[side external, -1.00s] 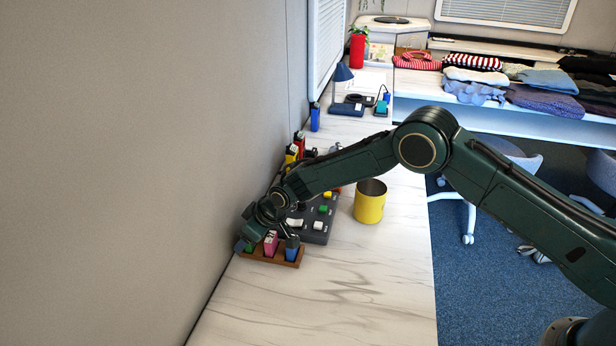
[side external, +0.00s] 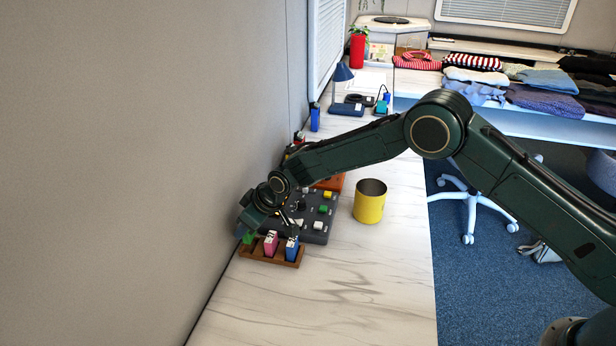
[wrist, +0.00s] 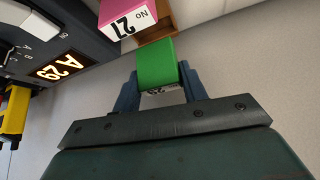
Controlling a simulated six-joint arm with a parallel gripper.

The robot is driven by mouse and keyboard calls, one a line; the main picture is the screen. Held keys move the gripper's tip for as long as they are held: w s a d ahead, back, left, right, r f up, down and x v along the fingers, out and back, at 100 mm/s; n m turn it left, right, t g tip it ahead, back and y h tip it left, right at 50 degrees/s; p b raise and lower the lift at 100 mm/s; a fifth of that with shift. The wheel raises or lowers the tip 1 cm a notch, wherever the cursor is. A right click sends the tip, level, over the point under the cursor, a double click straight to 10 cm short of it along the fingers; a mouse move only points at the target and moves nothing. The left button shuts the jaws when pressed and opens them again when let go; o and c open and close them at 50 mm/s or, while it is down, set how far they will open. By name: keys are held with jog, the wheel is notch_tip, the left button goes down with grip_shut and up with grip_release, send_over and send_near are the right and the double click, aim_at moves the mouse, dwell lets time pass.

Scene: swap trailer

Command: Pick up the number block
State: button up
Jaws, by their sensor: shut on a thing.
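The green number block (wrist: 157,62) is between the two blue fingers of my gripper (wrist: 156,92) in the wrist view, and my gripper is shut on it. Its number is mostly hidden. In the side view my gripper (side external: 246,224) is over the left end of the wooden rack (side external: 268,257), with a bit of green showing just below it. A pink block (side external: 271,242) and a blue block (side external: 292,247) stand in the rack beside it. The pink block reads No 27 in the wrist view (wrist: 128,18).
A dark control panel (side external: 318,224) with coloured buttons lies behind the rack; its display (wrist: 62,66) reads A 29. A yellow cup (side external: 370,203) stands to the right. The wall is close on the left. The front counter is clear.

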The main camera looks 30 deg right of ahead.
jog(key=s+a, duration=0.1)
jog(key=s, duration=1)
jog(key=s+a, duration=0.1)
jog(key=s, duration=0.5)
jog(key=shift+s+a+f, duration=0.2)
jog(key=shift+s+a, duration=0.15)
jog(key=shift+r, duration=0.1)
notch_tip(320, 180, up, 20)
jog(key=w+d+m+h, duration=0.1)
jog(key=w+d+m, duration=0.1)
jog(key=d, duration=0.5)
jog(key=w+d+m+h, duration=0.1)
jog(key=w+d, duration=0.4)
jog(key=d, duration=0.3)
jog(key=w+d+m+t+h, duration=0.1)
jog(key=w+d, duration=0.3)
jog(key=d, duration=0.4)
jog(key=shift+m, duration=0.8)
jog(key=d+m, duration=0.1)
jog(key=d, duration=0.4)
jog(key=w+d+m+h, duration=0.1)
jog(key=d, duration=0.4)
jog(key=d+m+h, duration=0.1)
jog(key=d, duration=0.4)
jog(key=shift+w+d+m, duration=0.3)
jog(key=shift+d, duration=0.05)
jog(key=shift+a+f, duration=0.15)
jog(key=shift+f, duration=2.35)
